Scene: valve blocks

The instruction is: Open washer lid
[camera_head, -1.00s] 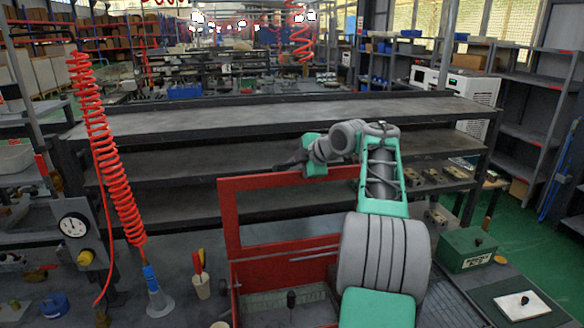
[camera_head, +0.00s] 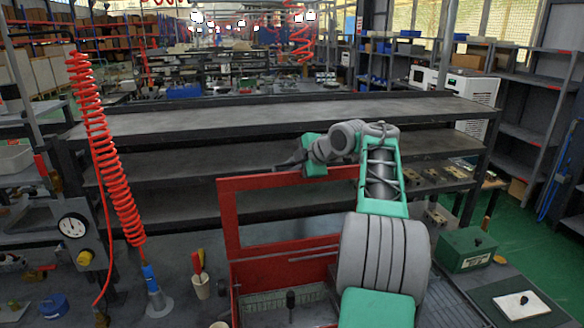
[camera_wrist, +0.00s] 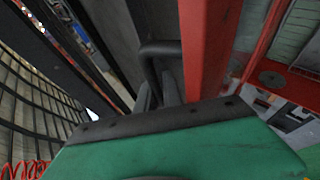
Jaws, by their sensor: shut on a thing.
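The red washer lid (camera_head: 229,222) stands raised, close to upright, at the back of the red washer (camera_head: 234,302) in the head view. Its frame surrounds a window through which the shelf behind shows. My gripper (camera_head: 288,163) is at the lid's top edge, and its fingers are small and dark there. In the wrist view, my gripper (camera_wrist: 160,95) is shut at a dark bar-shaped handle (camera_wrist: 160,48) beside the red lid frame (camera_wrist: 205,50). The wrist's green housing hides part of the fingers. My arm covers the washer's right side.
A dark shelf rack (camera_head: 270,105) stands close behind the lid. A red coiled hose (camera_head: 105,150) hangs at left, near a pressure gauge (camera_head: 73,226) and a cup of tools (camera_head: 200,286). A green box (camera_head: 465,249) stands at right.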

